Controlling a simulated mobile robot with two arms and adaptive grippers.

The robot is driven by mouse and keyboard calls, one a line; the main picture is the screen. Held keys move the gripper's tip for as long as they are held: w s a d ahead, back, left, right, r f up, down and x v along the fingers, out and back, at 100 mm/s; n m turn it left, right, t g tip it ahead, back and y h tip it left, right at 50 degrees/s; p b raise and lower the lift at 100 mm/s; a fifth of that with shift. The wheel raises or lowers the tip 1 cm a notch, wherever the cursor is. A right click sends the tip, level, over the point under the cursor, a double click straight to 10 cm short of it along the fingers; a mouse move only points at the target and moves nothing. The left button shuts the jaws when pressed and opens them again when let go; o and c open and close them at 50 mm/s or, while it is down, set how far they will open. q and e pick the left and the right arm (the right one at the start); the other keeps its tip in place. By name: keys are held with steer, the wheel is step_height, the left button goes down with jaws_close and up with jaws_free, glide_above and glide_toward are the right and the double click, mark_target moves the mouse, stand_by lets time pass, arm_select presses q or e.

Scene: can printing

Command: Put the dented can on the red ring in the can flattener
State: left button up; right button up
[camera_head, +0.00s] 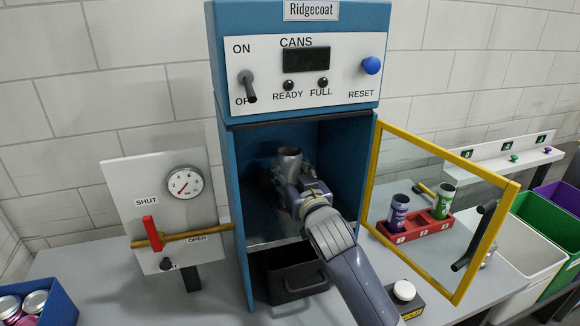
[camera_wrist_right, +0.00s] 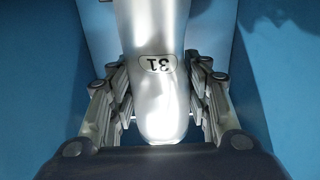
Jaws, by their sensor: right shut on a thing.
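My right gripper (camera_head: 292,180) reaches through the open front of the blue machine labelled Ridgecoat (camera_head: 235,180). It is shut on a silver can (camera_head: 289,155) inside the chamber. In the right wrist view the bare metal can (camera_wrist_right: 158,30) sits between the two fingers and carries the mark 31. I cannot tell from these views whether the can touches the chamber floor. A red ring is not visible; the can and my arm hide much of the chamber. My left gripper is not in view.
The yellow-framed door (camera_head: 435,146) stands open to the right. A red rack (camera_head: 414,229) holds a purple can (camera_head: 397,212) and a green can (camera_head: 443,202). At left are a gauge panel with a red-handled valve (camera_head: 150,233) and a blue bin (camera_head: 62,304) of cans. A dark drawer (camera_head: 295,280) sits below.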

steer(key=shift+f, duration=0.1)
steer(key=shift+a+f, duration=0.1)
steer(key=shift+f, duration=0.05)
steer(key=o, duration=0.7)
steer(key=shift+r, duration=0.25)
steer(key=shift+s+f, duration=0.1)
steer(key=shift+s, duration=0.05)
steer(key=shift+b+v, duration=1.65)
steer(key=shift+v, duration=4.25)
